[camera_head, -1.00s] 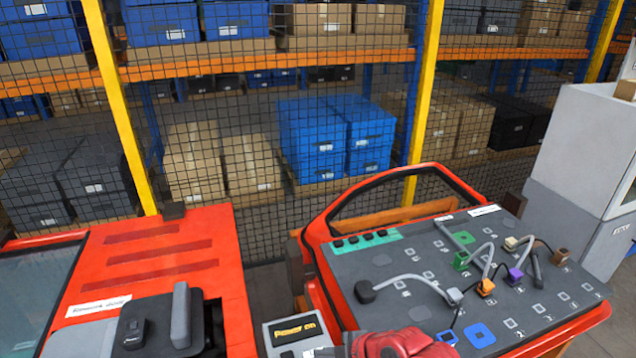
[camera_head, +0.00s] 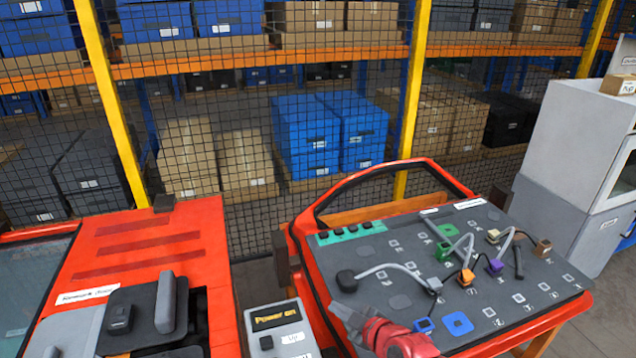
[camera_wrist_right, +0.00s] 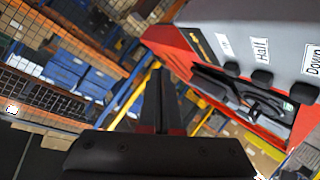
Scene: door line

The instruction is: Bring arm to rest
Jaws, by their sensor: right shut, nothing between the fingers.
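My right arm comes in at the bottom of the head view, with a red wrist part. My right gripper (camera_head: 345,314) shows small and dark at the front left of the grey panel, and no object is visible in it. In the right wrist view its two dark fingers (camera_wrist_right: 162,103) stand close together, shut and empty, pointing at the shelving and the red machine. I cannot tell its exact height over the panel. My left gripper is not in view.
The red-framed panel (camera_head: 400,300) carries plugs and cables right beside my right gripper. A control box (camera_head: 277,322) labelled "Power on" stands to its left. A red machine (camera_head: 140,240) is at the left, a white-grey cabinet (camera_head: 575,160) at the right. Mesh fencing stands behind.

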